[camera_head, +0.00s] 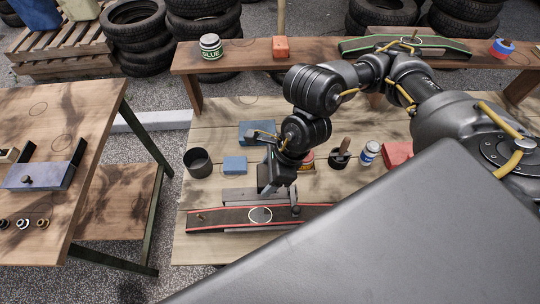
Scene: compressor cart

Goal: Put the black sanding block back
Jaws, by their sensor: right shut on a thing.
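My right gripper (269,187) reaches down over the front of the low wooden platform. It is shut on a dark thing, likely the black sanding block, mostly hidden by the fingers. Just below it lies a long dark board with red edges and a white oval (232,218). I cannot tell whether the held thing touches this board. A flat grey piece (234,195) lies just behind the board. My left gripper is not in view.
A raised shelf behind holds a glue jar (211,46) and a green-edged board. A wooden table (75,125) stands left.

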